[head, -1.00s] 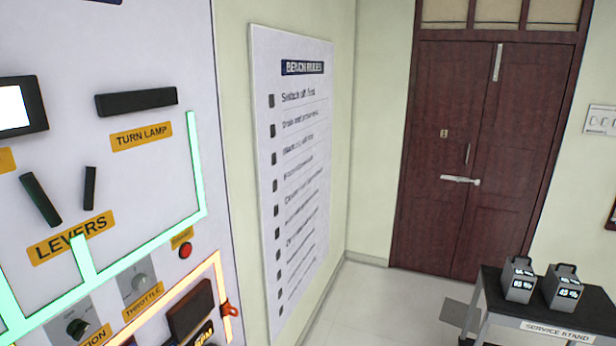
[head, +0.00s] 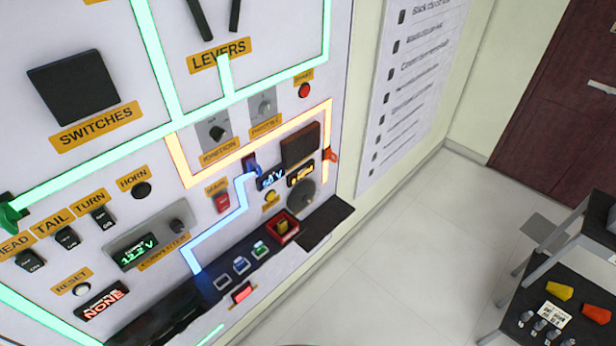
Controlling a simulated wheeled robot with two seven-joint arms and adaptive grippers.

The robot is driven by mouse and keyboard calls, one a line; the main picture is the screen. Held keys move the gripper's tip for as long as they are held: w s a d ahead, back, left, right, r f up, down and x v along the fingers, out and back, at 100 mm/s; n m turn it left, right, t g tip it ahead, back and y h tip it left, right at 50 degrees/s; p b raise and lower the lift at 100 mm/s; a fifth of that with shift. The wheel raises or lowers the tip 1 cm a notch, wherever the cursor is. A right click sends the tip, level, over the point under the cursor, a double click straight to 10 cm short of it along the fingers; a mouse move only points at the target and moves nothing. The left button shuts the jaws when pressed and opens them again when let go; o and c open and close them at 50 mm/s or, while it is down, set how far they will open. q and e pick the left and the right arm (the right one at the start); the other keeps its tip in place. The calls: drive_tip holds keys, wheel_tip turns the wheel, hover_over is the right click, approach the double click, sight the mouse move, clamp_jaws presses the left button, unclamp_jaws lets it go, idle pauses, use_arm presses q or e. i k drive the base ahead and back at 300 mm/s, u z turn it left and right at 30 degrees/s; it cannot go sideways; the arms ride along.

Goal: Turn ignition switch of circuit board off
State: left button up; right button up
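The circuit board (head: 110,160) is a white wall panel with glowing green, orange and blue lines. The ignition switch (head: 217,132) is a dark rotary knob on a small grey plate, above a yellow label reading IGNITION. It sits below the LEVERS label and left of the throttle knob (head: 263,104). The exact setting of its knob is too small to read. Neither of my grippers shows in the head view.
A red start button (head: 304,90) and a red main switch (head: 222,202) are nearby. A dark ledge (head: 325,222) juts out along the panel's bottom. A service stand (head: 560,290) is at right. The floor (head: 400,250) between is clear.

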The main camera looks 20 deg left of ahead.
sight(217, 133)
drive_tip(key=k, duration=0.3)
drive_tip(key=z, duration=0.9)
drive_tip(key=i, duration=1)
drive_tip(key=u, duration=2.2)
